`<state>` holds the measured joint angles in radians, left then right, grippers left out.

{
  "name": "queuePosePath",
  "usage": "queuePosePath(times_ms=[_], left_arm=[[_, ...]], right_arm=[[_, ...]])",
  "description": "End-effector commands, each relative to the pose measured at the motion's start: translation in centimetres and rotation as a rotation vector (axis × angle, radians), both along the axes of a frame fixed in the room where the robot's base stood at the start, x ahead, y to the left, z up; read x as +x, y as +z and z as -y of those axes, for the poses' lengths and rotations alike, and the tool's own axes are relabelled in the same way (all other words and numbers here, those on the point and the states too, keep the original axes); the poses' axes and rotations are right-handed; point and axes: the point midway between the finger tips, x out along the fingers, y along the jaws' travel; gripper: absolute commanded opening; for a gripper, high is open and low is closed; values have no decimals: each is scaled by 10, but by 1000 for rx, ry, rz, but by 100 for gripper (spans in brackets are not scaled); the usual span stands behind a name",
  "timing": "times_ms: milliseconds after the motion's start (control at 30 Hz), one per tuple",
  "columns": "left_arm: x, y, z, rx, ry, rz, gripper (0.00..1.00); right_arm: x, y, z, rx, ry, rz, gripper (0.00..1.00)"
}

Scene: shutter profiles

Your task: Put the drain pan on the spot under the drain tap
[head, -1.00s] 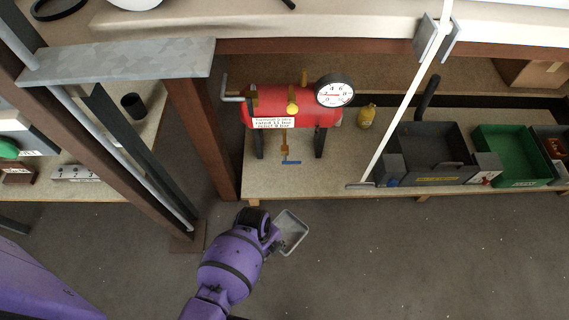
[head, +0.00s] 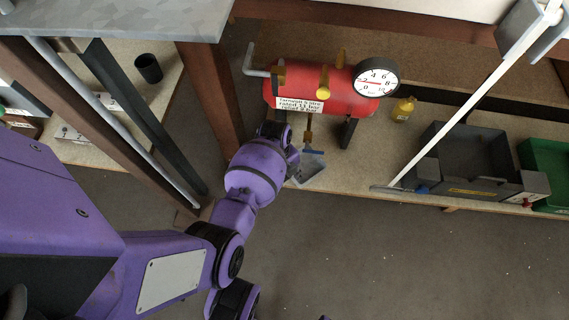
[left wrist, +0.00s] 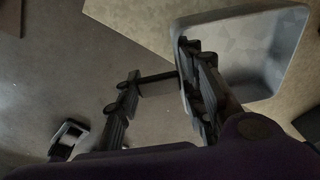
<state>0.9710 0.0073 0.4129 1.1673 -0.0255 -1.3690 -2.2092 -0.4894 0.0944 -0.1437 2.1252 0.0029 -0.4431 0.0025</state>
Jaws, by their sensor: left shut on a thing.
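The drain pan (head: 311,170) is a small grey open tray, held at the front edge of the low shelf, below the red tank (head: 320,94). My left gripper (head: 291,153) is shut on its left rim. In the left wrist view the pan (left wrist: 285,70) is at upper right, with my left gripper (left wrist: 165,95) at its near wall. The drain tap (head: 310,142), brass with a blue lever, hangs under the tank and overlaps the pan's far edge in the head view. Any mark of the spot is hidden or not discernible. My right gripper is not in view.
The tank's dark legs (head: 348,133) stand close to the pan. A yellow bottle (head: 402,110), a grey tray (head: 470,160) and a green bin (head: 548,165) are to the right. A pale slanted rod (head: 465,108) crosses before the shelf. A brown post (head: 212,105) stands left.

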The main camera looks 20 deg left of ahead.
Motion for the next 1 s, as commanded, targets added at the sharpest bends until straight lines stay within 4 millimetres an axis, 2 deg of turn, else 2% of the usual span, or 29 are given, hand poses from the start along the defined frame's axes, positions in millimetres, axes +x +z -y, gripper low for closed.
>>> queuePosePath(times_ms=[33,333,400,533,800,1000], left_arm=[[11,-2,-1,-1,-1,3,3],[37,2,-7,-3,-1,7,3],[32,-15,-6,-4,0,0,3],[33,-34,-6,-3,-1,2,3],[34,-31,-6,-3,-1,7,3],[34,-38,-7,-1,-2,6,3]], right_arm=[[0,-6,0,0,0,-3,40],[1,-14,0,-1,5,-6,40],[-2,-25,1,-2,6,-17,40],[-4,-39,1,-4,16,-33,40],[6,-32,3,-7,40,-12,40],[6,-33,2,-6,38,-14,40]])
